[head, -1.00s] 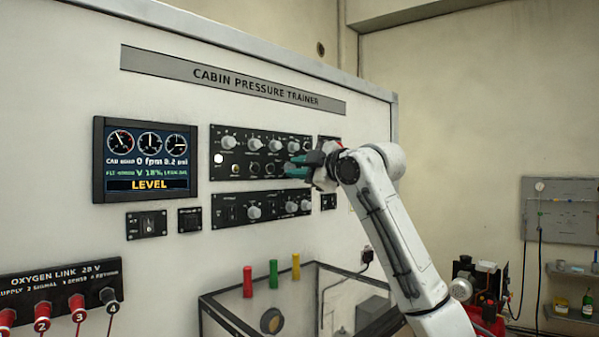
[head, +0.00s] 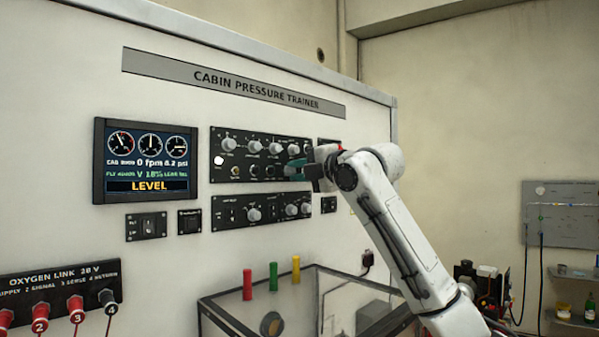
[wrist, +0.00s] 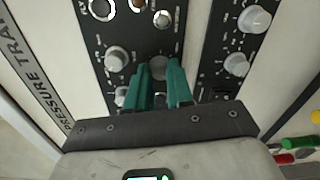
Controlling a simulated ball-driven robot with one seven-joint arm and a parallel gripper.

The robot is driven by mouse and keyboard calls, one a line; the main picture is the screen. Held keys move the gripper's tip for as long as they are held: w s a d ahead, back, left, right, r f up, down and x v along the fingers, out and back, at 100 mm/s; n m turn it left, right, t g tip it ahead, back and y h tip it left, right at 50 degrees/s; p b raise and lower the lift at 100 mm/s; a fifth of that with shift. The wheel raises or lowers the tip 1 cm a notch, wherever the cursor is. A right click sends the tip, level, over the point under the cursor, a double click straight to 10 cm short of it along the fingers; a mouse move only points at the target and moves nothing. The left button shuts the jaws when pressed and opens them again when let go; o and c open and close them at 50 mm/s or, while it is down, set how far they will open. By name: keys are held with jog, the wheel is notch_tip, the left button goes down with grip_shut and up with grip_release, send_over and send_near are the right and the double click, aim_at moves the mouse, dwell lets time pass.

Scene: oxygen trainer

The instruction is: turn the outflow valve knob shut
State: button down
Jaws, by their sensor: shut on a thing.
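The display (head: 146,162) reads LEVEL, 0 fpm and 8.2 psi, with V seemingly 18%.
Neighbouring knobs (wrist: 117,57) stand close beside the fingers. A lower black panel (head: 225,213) with more knobs is just below. Red, green and yellow cylinders (head: 272,275) stand above a glass-sided box (head: 240,300). Free wall lies around the panels.

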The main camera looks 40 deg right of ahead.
jog(key=shift+f, duration=0.15)
jog(key=c, duration=1)
grip_release()
jog(key=s+b, duration=0.3)
jog(key=s, duration=0.7)
jog(key=shift+s+r+b, duration=0.25)
jog(key=shift+s+b, duration=0.15)
jog(key=shift+d, duration=0.1)
